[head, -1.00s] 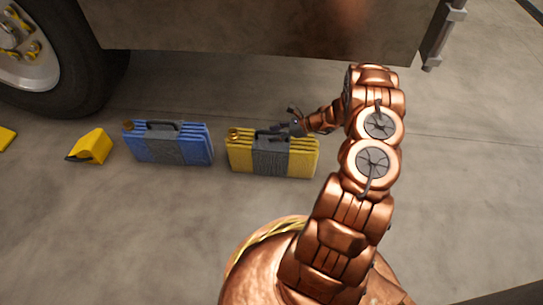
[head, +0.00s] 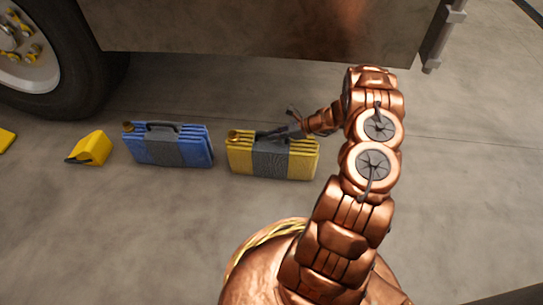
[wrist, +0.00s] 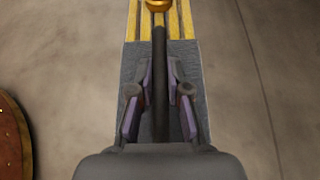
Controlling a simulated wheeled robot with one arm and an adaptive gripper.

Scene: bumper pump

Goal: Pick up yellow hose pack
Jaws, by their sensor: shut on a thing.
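The yellow hose pack (head: 300,165) stands upright on the concrete floor in the head view, with a grey band around its middle and a dark handle on top. A brass fitting sits at its left end. My gripper (head: 284,131) is at its top, over the handle. In the wrist view the hose pack (wrist: 187,22) lies straight below, and my gripper (wrist: 159,95) has a finger on each side of the dark handle (wrist: 159,75), shut on it. The head view does not show clearly whether the pack's base is off the floor.
A blue hose pack (head: 195,148) stands just left of the yellow one. A yellow wheel chock (head: 92,148) lies further left, near a large tyre (head: 95,85). A vehicle's side panel (head: 230,28) overhangs behind. The floor in front is clear.

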